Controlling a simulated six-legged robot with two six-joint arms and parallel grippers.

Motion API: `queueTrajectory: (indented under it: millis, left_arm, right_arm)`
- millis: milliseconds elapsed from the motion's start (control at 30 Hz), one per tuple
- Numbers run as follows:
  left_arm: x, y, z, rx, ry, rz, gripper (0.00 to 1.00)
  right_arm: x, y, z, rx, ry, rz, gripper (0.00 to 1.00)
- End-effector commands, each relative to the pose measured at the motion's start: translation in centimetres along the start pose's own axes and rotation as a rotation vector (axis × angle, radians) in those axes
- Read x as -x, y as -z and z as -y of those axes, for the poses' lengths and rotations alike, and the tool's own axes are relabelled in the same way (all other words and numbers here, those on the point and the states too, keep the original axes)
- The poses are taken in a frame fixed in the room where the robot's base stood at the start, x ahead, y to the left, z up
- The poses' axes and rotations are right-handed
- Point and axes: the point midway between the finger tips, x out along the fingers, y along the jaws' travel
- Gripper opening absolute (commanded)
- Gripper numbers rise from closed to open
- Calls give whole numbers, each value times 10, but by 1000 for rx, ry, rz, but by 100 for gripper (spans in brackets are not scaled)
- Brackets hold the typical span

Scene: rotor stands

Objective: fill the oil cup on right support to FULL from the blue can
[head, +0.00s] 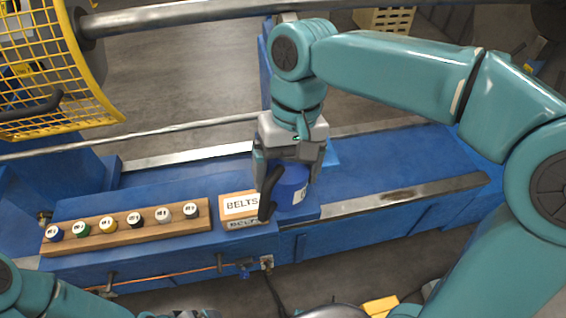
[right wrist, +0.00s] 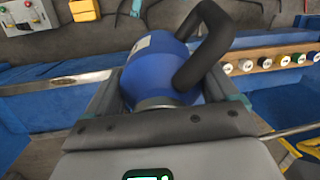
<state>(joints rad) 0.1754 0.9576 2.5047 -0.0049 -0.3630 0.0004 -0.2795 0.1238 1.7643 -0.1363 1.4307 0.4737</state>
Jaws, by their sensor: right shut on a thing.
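The blue can (head: 291,187) is in my right gripper (head: 289,165), which is shut on its body from above. The can has a black curved handle (head: 268,194) on its left side and a white label, partly seen. It is just above or on the blue bench beside the BELTS box; I cannot tell if it touches. In the right wrist view the can (right wrist: 155,75) sits between the two fingers, its black handle (right wrist: 207,45) to the right. My left gripper is not in view; part of my left arm shows at the lower left. I cannot make out the oil cup.
A BELTS box (head: 240,206) stands left of the can. A wooden rack (head: 128,231) holds several small bottles with coloured sides. A steel shaft (head: 190,15) and yellow mesh guard (head: 75,60) are at the upper left. The blue bed right of the can (head: 400,165) is clear.

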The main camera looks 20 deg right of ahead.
Motion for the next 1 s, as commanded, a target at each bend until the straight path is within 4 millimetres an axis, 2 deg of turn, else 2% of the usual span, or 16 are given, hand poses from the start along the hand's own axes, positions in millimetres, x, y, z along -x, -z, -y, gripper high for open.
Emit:
queueTrajectory:
  millis: [167, 1000]
  left_arm:
    - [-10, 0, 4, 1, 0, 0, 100]
    - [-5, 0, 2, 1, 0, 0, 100]
  right_arm:
    - [-15, -1, -1, -4, 101, 103, 26]
    - [-15, -5, 5, -13, 158, 158, 26]
